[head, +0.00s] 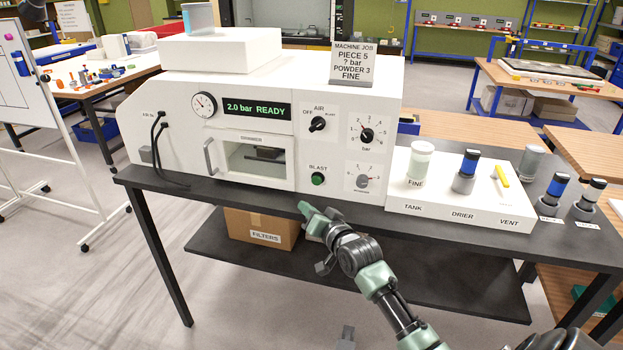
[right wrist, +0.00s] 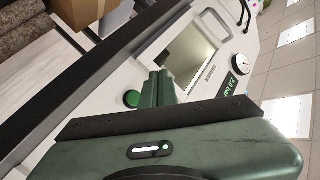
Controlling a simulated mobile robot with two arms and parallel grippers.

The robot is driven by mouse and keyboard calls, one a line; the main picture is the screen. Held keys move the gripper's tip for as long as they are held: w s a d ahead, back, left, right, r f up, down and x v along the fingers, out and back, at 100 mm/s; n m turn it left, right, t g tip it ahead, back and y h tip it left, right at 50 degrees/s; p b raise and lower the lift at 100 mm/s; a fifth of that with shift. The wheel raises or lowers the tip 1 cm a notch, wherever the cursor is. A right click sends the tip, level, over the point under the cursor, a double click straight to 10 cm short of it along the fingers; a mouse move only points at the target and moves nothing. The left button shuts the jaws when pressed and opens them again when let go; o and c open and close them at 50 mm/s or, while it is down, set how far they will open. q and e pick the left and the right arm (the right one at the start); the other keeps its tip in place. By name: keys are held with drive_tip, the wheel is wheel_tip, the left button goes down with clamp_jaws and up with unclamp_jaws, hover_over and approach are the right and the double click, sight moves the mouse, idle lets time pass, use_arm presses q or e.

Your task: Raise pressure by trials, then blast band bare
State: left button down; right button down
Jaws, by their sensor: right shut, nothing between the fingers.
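The white blasting machine (head: 160,95) stands on a dark table. Its display (head: 257,109) reads "2.0 bar READY". A round gauge (head: 204,105) is left of it. On its right panel are the AIR knob (head: 318,124), the bar knob (head: 367,134), a lower dial (head: 362,181) and the green BLAST button (head: 318,179). The chamber window (head: 257,162) is closed; a dark piece shows dimly inside. A job card (head: 353,64) reads piece 5, ? bar, powder 3, fine. My right gripper (head: 304,209) is shut and empty, below and apart from the button. The right wrist view shows its fingers (right wrist: 158,88) beside the button (right wrist: 132,98).
A white stand (head: 460,215) right of the machine holds a FINE jar (head: 419,163), a blue-banded drier (head: 466,171) and a yellow vent lever (head: 501,174). Spare canisters stand at the table's right. A FILTERS box (head: 262,229) sits on the lower shelf.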

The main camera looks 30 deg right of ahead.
sight(317, 181)
drive_tip(key=w+d+b, duration=0.2)
drive_tip(key=b, duration=0.1)
drive_tip(key=w+d+b, duration=0.2)
drive_tip(key=d+b, duration=0.1)
drive_tip(key=shift+w+d+f, duration=0.15)
drive_tip(key=shift+w+d, duration=0.1)
drive_tip(key=shift+w, duration=0.15)
drive_tip(key=shift+w+d+r+b, duration=0.2)
drive_tip(key=shift+w+d+b, duration=0.2)
drive_tip(key=shift+w+d, duration=0.15)
drive_tip(key=shift+d, duration=0.1)
idle(1.5)
drive_tip(key=shift+w+d, duration=0.25)
